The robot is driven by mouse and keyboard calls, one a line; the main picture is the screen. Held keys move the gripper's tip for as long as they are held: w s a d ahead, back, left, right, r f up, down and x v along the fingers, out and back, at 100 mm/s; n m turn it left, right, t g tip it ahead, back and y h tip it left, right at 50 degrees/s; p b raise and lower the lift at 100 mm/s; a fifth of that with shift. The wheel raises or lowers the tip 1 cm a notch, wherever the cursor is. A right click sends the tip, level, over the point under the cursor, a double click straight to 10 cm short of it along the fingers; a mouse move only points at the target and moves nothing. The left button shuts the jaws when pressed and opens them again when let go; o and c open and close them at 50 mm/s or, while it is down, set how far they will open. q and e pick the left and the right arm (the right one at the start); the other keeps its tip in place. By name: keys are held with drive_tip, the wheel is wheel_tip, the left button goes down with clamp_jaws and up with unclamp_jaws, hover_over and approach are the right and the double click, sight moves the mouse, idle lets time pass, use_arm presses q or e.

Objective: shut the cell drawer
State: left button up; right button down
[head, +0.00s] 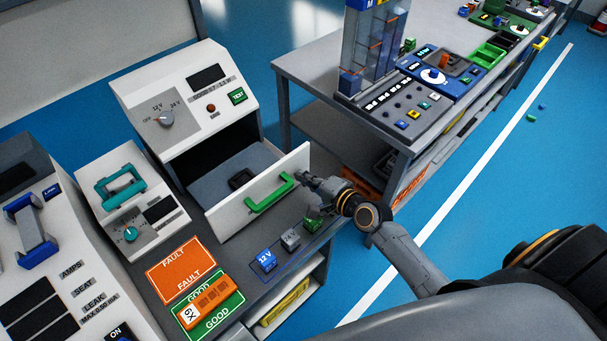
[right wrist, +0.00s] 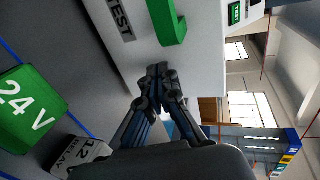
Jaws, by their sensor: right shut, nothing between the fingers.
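The cell drawer (head: 233,221) stands pulled out of the white tester (head: 187,88) in the head view. Its white front carries a green handle (head: 270,194), and a dark part lies on its grey floor. The drawer front (right wrist: 200,65) also fills the upper middle of the right wrist view, with the green handle (right wrist: 170,22) at the top. My right gripper (head: 306,180) is shut and empty at the right part of the drawer front, beside the handle. Its fingertips (right wrist: 158,72) are close to the front face; I cannot tell if they touch. My left gripper is not in view.
A blue 12 V block (head: 267,260), a grey relay block (head: 290,239) and a green 24 V block (right wrist: 30,110) stand on the bench before the drawer. Orange FAULT (head: 181,268) and green GOOD (head: 218,316) plates lie left of them. A second bench stands behind right.

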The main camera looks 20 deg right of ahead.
drive_tip(key=shift+w, duration=0.15)
drive_tip(key=shift+w+a, duration=0.25)
drive_tip(key=shift+w, duration=0.3)
drive_tip(key=w+a, duration=0.1)
drive_tip(key=w, duration=0.4)
drive_tip(key=w+a, duration=0.1)
drive_tip(key=w, duration=0.1)
drive_tip(key=shift+w+a+b, duration=0.2)
drive_tip(key=shift+a+b, duration=0.1)
drive_tip(key=shift+a, duration=0.05)
drive_tip(key=b, duration=0.3)
hover_over(259, 153)
drive_tip(key=shift+r, duration=0.2)
